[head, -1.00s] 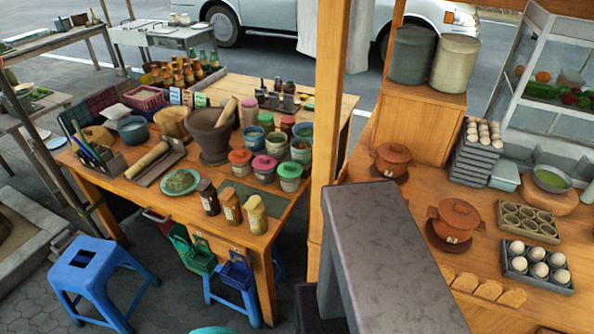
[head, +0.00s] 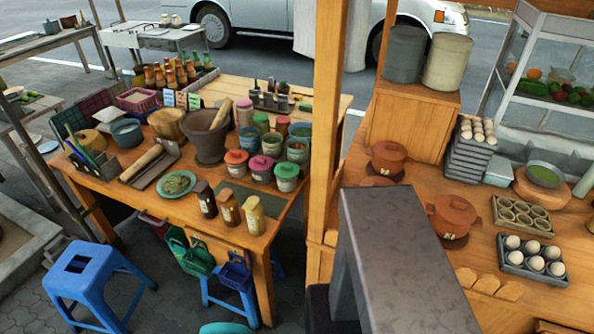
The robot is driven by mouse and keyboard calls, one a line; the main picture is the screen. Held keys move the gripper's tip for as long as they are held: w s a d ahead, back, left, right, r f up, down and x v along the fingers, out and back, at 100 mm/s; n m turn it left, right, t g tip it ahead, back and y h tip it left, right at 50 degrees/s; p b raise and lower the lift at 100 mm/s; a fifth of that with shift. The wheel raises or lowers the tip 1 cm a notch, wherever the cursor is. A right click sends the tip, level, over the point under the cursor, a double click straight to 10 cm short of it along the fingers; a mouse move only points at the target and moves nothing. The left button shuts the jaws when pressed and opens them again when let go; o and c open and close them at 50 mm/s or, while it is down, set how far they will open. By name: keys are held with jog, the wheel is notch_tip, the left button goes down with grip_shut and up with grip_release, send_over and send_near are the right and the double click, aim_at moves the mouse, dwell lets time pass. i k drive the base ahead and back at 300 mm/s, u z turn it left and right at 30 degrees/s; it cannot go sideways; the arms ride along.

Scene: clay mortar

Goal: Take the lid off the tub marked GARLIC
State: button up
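Three lidded tubs stand in a row near the right side of the left wooden table in the head view. One has an orange lid (head: 236,157), one a pink lid (head: 261,163) and one a green lid (head: 286,170). All three lids appear to sit on their tubs. Their labels are too small to read, so I cannot tell which tub is marked GARLIC. More colourful tubs (head: 297,151) stand just behind them. My gripper is not in view.
A mortar with a pestle (head: 207,135) stands left of the tubs, and several brown and yellow jars (head: 228,208) stand in front. A wooden post (head: 327,120) rises right of the table. A blue stool (head: 85,272) stands on the floor at left.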

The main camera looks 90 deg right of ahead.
aim_at(283, 170)
jog(key=z, duration=4.05)
jog(key=i, duration=0.1)
jog(key=u, duration=3.05)
jog(key=i, duration=1)
jog(key=z, duration=0.05)
